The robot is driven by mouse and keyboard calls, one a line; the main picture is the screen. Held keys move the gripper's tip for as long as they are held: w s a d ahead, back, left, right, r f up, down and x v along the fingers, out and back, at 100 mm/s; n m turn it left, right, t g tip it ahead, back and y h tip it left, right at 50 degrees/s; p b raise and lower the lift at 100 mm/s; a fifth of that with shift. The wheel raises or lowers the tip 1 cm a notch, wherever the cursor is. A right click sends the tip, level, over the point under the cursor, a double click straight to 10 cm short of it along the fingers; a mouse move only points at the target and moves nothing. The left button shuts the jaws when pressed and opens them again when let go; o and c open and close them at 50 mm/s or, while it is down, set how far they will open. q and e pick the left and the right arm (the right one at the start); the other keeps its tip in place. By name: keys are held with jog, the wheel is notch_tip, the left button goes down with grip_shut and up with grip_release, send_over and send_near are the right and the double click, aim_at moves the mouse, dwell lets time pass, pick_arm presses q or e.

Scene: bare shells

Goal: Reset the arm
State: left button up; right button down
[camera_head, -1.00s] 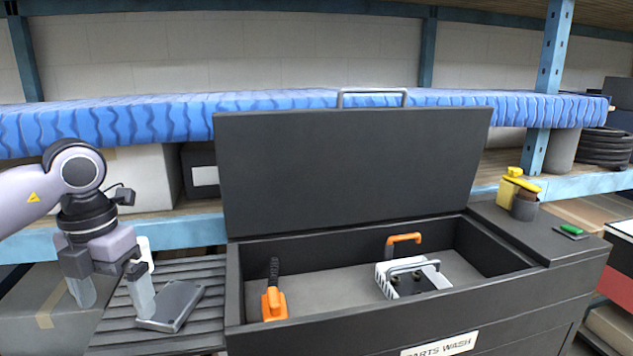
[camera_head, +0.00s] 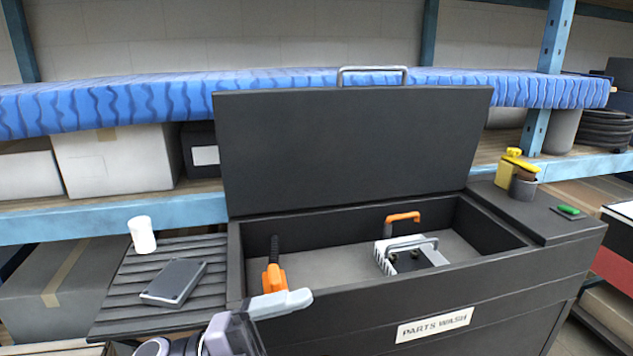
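My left gripper (camera_head: 279,304) is low in the head view, left of centre, at the front wall of the black parts washer (camera_head: 415,298). One pale finger shows, pointing right across the washer's front rim, close to the orange-handled brush (camera_head: 272,280). The other finger is hidden or cannot be made out, so its opening cannot be told. I see nothing held in the visible part. I cannot tell whether the finger touches the washer. My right gripper is not in view.
The washer's lid (camera_head: 350,150) stands open. Inside are a metal part with a handle (camera_head: 412,254) and an orange handle (camera_head: 403,217). A grey block (camera_head: 173,282) and a white cup (camera_head: 142,235) stand on the slatted side rack (camera_head: 200,247). Shelves stand behind.

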pick_arm(q)
jog(key=w+a+f+n+t+y, duration=0.1)
jog(key=a+f+n+t+y, duration=0.6)
jog(key=n, duration=0.5)
jog(key=w+a+f+n+t+y, duration=0.1)
jog(key=a+f+n+t+y, duration=0.3)
jog(key=f+n+t+y, duration=0.5)
jog(key=s+a+f+n+g+y, duration=0.1)
jog(key=s+a+f+n+g, duration=0.2)
jog(key=s+f, duration=0.3)
jog(key=s+a+f+n+g+y, duration=0.1)
jog(key=s+a+f+n+g, duration=0.3)
jog(key=s+f, duration=0.3)
notch_tip(320, 180, down, 2)
jog(key=shift+s+n+y, duration=0.15)
jog(key=shift+n+y, duration=0.15)
jog(key=shift+n, duration=0.6)
jog(key=shift+a, duration=0.1)
